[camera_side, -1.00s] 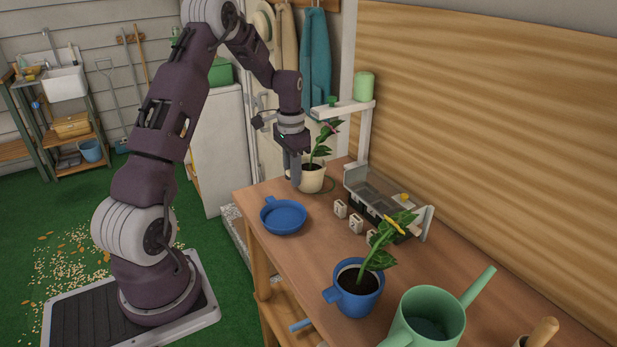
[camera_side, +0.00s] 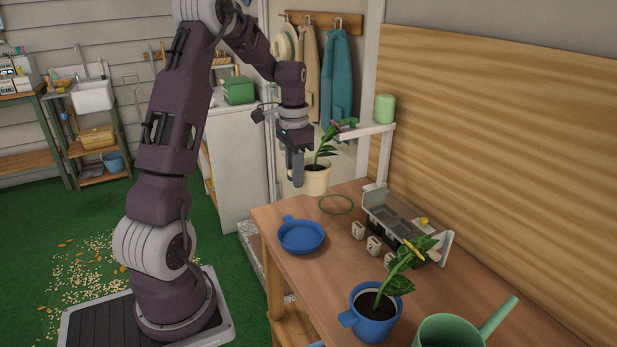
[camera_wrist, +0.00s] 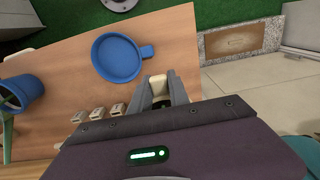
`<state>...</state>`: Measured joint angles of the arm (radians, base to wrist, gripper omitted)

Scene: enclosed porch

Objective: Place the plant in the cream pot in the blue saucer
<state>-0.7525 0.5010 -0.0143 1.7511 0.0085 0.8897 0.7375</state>
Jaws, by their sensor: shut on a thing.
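The cream pot (camera_side: 317,181) holds a leafy green plant (camera_side: 326,146) with a pinkish tip. My gripper (camera_side: 298,176) is shut on the cream pot at its left side and holds it upright, just above the back of the table. In the wrist view, part of the cream pot (camera_wrist: 158,84) shows between the fingers (camera_wrist: 161,92); the plant is hidden there. The blue saucer (camera_side: 301,237), round with a short handle, lies empty on the table, nearer the side camera than the pot. It also shows in the wrist view (camera_wrist: 120,60).
A thin green ring (camera_side: 335,205) lies on the table by the pot. A blue pot (camera_side: 376,318) with another plant and a green watering can (camera_side: 452,334) stand in front. White blocks (camera_side: 358,231) and a clear-lidded tray (camera_side: 395,218) are right of the saucer.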

